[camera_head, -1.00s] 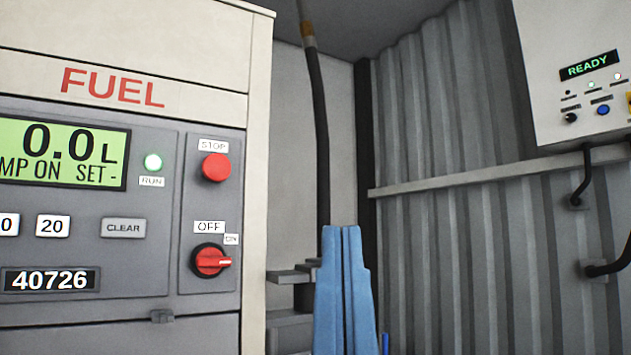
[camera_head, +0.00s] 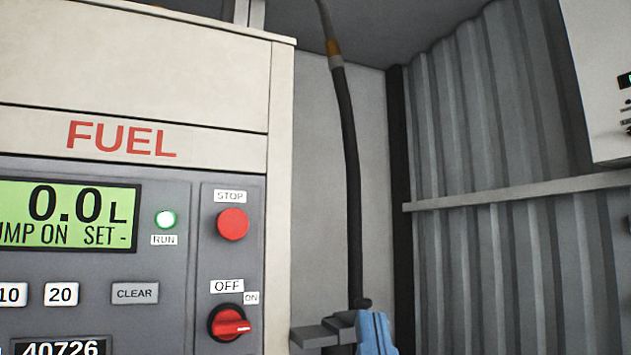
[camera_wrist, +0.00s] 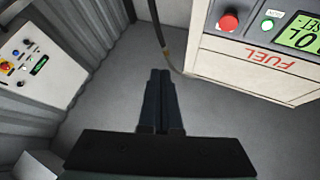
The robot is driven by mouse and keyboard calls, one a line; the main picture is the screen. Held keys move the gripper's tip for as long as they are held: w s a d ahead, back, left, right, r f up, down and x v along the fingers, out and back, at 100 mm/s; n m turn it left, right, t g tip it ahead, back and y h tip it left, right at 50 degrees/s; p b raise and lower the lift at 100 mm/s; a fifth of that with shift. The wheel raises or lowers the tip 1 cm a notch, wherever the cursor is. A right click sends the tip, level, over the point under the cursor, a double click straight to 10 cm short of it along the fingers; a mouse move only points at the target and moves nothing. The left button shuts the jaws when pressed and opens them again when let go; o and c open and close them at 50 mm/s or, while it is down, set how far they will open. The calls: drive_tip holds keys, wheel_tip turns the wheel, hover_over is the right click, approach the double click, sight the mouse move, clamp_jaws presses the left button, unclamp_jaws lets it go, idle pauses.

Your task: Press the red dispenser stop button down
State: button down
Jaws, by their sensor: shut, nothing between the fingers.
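The red stop button (camera_head: 232,223) is a round cap under a STOP label on the right side of the grey dispenser panel (camera_head: 190,275). It stands out from the panel. It also shows at the top of the wrist view (camera_wrist: 229,21).
Below the button is a red OFF/ON rotary switch (camera_head: 230,323). A lit green RUN lamp (camera_head: 165,219) and a display reading 0.0 L (camera_head: 65,215) are to its left. A black hose (camera_head: 347,160) hangs right of the dispenser. A white control box (camera_wrist: 38,62) is on the corrugated wall.

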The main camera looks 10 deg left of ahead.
sight(236, 225)
drive_tip(key=w+a+r+m+g+y+p, duration=0.5)
drive_tip(key=g+p, duration=0.6)
drive_tip(key=p, duration=2.4)
wheel_tip(236, 225, up, 4)
drive_tip(key=a+m+y, duration=0.2)
drive_tip(key=m+y, duration=0.1)
drive_tip(key=y, duration=0.1)
drive_tip(key=shift+a+r+y+p, duration=0.15)
drive_tip(key=shift+r+y+p, duration=0.05)
drive_tip(key=shift+y+p, duration=0.2)
drive_tip(key=shift+w, duration=0.1)
drive_tip(key=p+x, duration=0.5)
drive_tip(key=x, duration=0.8)
drive_tip(key=shift+w+a+f, duration=0.1)
drive_tip(key=shift+w+a, duration=0.2)
drive_tip(key=shift+a, duration=0.1)
